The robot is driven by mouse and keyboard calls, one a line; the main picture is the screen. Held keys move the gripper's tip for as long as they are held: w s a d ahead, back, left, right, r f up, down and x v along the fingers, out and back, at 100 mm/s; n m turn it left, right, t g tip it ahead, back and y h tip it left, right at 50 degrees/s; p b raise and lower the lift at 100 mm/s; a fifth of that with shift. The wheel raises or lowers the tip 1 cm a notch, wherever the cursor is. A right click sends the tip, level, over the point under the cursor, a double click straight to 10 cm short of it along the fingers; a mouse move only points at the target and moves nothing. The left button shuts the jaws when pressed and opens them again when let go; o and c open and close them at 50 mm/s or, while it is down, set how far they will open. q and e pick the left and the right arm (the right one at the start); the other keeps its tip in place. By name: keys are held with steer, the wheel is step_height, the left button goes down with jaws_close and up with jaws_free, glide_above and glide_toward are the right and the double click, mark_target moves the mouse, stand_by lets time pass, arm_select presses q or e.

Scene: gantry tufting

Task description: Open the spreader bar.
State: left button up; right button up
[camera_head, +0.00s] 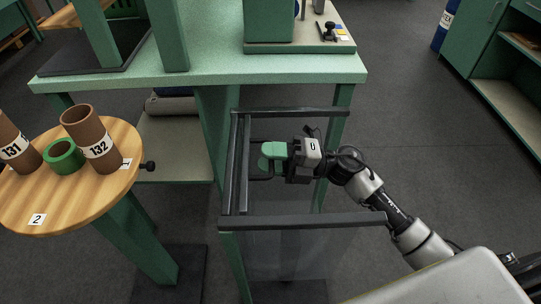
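A dark metal frame (300,221) with two side rails stands out in front of the green table. A dark bar (237,165), which looks like the spreader bar, runs between the rails at the frame's left end. A dark U-shaped handle (262,178) sticks out from the bar to the right. A green piece (272,151) is at the handle. My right gripper (286,160) reaches in from the right, between the rails, with its fingers at the green piece and handle. Its fingertips are partly hidden, so its grip is unclear. My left gripper is out of view.
A round wooden table (75,205) at the left bears brown tubes (90,138) and a green ring (63,157). The green table (215,68) spans the back. Green cabinets (490,60) stand at the right, with clear floor before them.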

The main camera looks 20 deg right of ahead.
jaws_close()
arm_select(q)
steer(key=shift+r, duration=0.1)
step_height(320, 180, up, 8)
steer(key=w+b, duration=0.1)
steer(key=b, duration=0.1)
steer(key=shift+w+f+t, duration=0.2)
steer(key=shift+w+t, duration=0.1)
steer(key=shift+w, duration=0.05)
arm_select(e)
steer(key=r+v, duration=0.3)
steer(key=v, duration=1.7)
steer(key=shift+d+r, duration=0.25)
steer(key=shift+d, duration=0.1)
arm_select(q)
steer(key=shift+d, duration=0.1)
arm_select(e)
steer(key=shift+s, duration=0.1)
jaws_free()
steer(key=shift+d, duration=0.1)
